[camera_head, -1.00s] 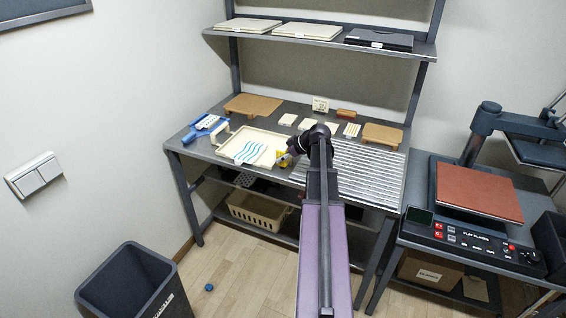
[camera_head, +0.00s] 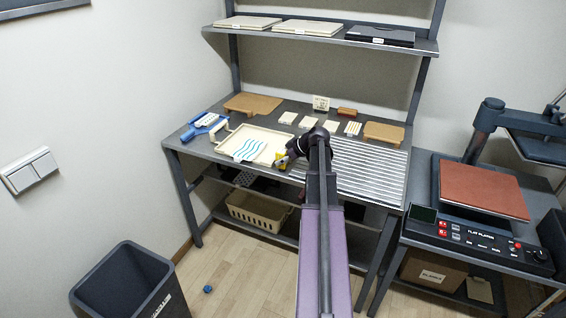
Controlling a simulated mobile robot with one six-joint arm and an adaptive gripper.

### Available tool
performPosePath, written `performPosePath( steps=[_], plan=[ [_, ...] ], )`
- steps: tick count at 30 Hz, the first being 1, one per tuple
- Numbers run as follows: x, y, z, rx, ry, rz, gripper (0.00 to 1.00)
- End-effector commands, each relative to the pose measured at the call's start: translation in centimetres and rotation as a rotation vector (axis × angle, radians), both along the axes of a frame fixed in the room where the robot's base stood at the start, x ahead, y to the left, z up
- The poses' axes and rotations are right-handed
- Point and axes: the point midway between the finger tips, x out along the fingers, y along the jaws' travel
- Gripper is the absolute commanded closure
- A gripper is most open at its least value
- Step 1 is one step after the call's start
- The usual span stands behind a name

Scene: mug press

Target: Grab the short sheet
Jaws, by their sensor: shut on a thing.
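A pale sheet with blue wavy lines (camera_head: 249,149) lies in the shallow cream tray (camera_head: 222,153) on the grey workbench, with its near end over the tray's front rim. My gripper (camera_head: 282,160) is low at the tray's right front corner, just right of the wavy sheet. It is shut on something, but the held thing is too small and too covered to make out. A small yellow patch (camera_head: 278,159) shows at the fingertips. I cannot tell whether the gripper touches the wavy sheet.
A ribbed metal surface (camera_head: 370,172) lies right of my arm. Small pale tiles (camera_head: 308,122), wooden boards (camera_head: 253,104) and a blue holder (camera_head: 205,125) stand around the tray. A shelf (camera_head: 330,40) hangs above. A flat press (camera_head: 485,190) stands on the right and a dark bin (camera_head: 125,285) at the lower left.

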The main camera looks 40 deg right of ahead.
Motion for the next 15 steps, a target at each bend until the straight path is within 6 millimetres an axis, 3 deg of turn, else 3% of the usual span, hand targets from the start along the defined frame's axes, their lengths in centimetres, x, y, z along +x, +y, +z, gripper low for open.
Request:
performPosePath(
  steps=[14, 15],
  plan=[
    [0.00, 0.00, -0.40, 0.000, 0.000, 0.000, 1.00],
    [0.00, 0.00, -0.35, 0.000, 0.000, 0.000, 0.38]
  ],
)
